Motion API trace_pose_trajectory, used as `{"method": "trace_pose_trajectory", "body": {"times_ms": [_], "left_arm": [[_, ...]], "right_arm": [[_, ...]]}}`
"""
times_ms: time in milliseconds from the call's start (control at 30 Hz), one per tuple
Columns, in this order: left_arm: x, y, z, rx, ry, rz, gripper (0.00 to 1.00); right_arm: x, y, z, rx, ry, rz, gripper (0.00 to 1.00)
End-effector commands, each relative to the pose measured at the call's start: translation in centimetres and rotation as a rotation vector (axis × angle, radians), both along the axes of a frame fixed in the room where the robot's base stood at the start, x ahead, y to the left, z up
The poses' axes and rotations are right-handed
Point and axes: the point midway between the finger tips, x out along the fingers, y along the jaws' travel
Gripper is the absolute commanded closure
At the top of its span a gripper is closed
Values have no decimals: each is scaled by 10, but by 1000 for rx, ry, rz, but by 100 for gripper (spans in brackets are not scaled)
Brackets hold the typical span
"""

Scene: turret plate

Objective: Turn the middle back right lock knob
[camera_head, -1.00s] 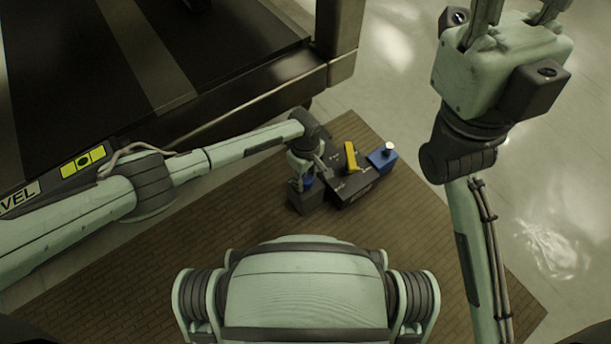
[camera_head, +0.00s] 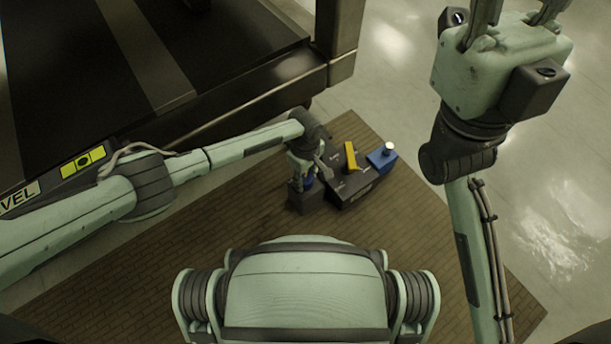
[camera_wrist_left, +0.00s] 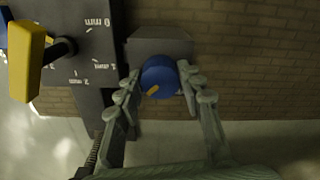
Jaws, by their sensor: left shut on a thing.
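A round blue knob (camera_wrist_left: 160,77) with a small orange mark on its top sits at the edge of a dark block (camera_wrist_left: 160,47) in the left wrist view. My left gripper (camera_wrist_left: 159,80) has one finger on each side of the knob and is shut on it. In the head view the blue knob (camera_head: 308,183) is partly hidden by my left gripper (camera_head: 311,174). My right gripper (camera_head: 515,15) is raised at the top right, far from the knob, with its fingertips cut off by the frame.
Beside the knob stands a dark plate unit (camera_head: 351,187) with white scale marks and a yellow handle (camera_head: 350,157). A blue block (camera_head: 376,161) with a pale knob is at its right. A brown brick-patterned floor area (camera_head: 240,215) surrounds it. A large dark machine (camera_head: 225,95) stands behind.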

Motion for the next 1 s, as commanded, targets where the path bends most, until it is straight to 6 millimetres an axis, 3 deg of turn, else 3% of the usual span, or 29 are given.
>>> {"method": "trace_pose_trajectory", "body": {"times_ms": [467, 500, 667, 1000], "left_arm": [[0, 1, 0, 1, 0, 1, 92], [0, 1, 0, 1, 0, 0, 62], [0, 1, 0, 1, 0, 0, 42], [1, 0, 3, 0, -1, 0, 42]], "right_arm": [[0, 0, 0, 0, 1, 0, 60], [0, 0, 0, 0, 1, 0, 60], [0, 0, 0, 0, 1, 0, 60], [1, 0, 0, -1, 1, 0, 60]]}}
